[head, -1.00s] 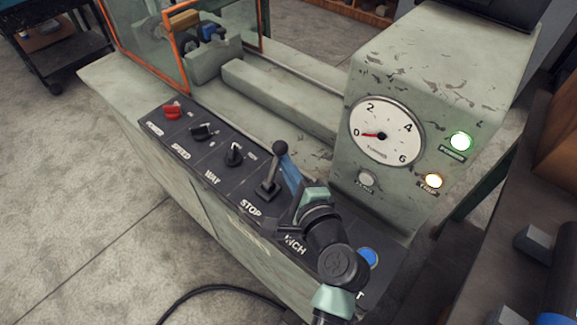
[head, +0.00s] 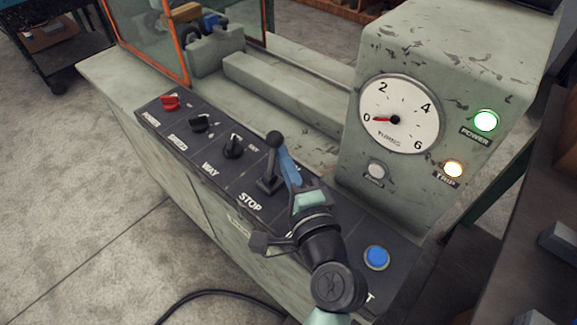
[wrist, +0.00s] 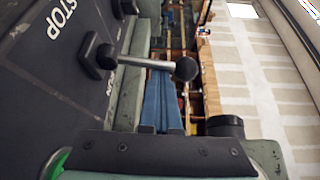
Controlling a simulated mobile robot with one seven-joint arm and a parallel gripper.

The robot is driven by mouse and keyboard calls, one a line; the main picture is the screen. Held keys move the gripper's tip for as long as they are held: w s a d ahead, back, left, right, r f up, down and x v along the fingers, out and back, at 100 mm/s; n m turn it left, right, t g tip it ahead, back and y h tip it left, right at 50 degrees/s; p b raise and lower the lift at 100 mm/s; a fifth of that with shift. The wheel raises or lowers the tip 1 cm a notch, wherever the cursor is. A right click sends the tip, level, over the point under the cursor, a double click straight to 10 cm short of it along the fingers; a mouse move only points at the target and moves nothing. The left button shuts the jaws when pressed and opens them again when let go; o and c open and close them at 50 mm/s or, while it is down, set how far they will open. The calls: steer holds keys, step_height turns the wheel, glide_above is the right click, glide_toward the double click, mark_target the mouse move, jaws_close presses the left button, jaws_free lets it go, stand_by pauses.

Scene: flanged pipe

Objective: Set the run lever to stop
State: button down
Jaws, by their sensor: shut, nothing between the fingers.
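My wrist hides the panel's lower lettering.
The panel also carries a red switch (head: 170,102), two black knobs (head: 201,123) and a blue button (head: 376,257). A gauge box (head: 470,60) stands right of the lever, its needle at 0, with green POWER and amber TRIP lamps lit. An orange-framed guard (head: 145,35) stands behind.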

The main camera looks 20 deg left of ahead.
steer(key=n+b, duration=0.1)
steer(key=b, duration=0.2)
steer(key=s+n+t+y+b, duration=0.1)
steer(key=b, duration=0.2)
steer(key=s+a+f+n+b, duration=0.1)
steer(key=n+b, duration=0.1)
steer(key=b, duration=0.2)
steer(key=shift+s+t+y, duration=0.2)
steer(key=shift+t+y, duration=0.1)
steer(key=shift+y, duration=0.1)
steer(key=n+b, duration=0.1)
steer(key=s+n+b, duration=0.1)
steer(key=b, duration=0.1)
steer(key=shift+a+r+y, duration=0.15)
steer(key=shift+r+y, duration=0.05)
steer(key=shift+y, duration=0.2)
steer(key=shift+r+b, duration=0.15)
steer(key=shift+b, duration=0.25)
